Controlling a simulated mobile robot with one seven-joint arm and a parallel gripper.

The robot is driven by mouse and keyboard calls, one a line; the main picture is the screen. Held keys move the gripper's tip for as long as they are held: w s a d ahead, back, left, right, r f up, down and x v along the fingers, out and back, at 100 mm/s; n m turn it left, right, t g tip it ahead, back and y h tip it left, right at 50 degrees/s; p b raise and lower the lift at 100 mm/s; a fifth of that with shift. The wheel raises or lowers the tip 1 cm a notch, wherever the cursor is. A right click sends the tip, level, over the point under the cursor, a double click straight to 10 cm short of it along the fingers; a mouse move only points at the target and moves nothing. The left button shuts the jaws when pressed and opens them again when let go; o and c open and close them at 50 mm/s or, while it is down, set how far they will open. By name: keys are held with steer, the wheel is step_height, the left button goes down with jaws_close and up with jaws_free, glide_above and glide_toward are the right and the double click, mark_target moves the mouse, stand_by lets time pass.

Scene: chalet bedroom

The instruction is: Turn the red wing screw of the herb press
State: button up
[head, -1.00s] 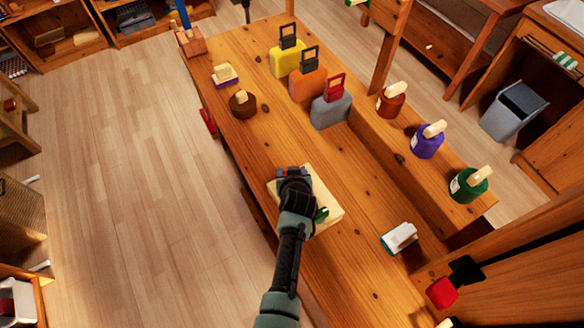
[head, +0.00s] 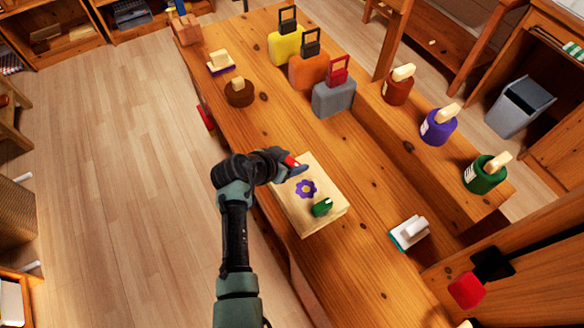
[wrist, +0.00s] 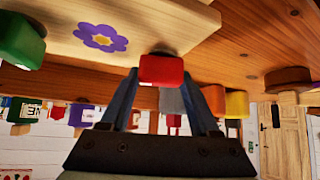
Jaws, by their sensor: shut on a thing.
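The herb press is a pale wooden block (head: 297,207) on the long bench, with a purple flower on its top. It also shows at the top of the wrist view (wrist: 150,25). A green wing screw (head: 321,208) stands at its near right corner, and it shows at the left of the wrist view (wrist: 20,42). The red wing screw (wrist: 161,69) is at the far edge of the press. My gripper (wrist: 162,78) is shut on it, with one finger on each side. In the head view my gripper (head: 296,165) partly hides the red screw.
Yellow (head: 286,45), orange (head: 306,70) and grey (head: 333,97) case-like blocks stand beyond the press. Brown, purple (head: 438,127) and green (head: 484,175) pots line the right ledge. A white brush-like thing (head: 409,232) lies to the right. The bench around the press is clear.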

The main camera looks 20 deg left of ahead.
steer(key=shift+f+m+g+h+b, duration=0.15)
steer(key=shift+m+g+h+b, duration=0.35)
steer(key=shift+m+h+b, duration=0.85)
steer(key=shift+y+b, duration=0.25)
steer(key=shift+b, duration=0.35)
steer(key=o, duration=1.4)
steer(key=shift+c, duration=0.2)
steer(key=v, duration=1.3)
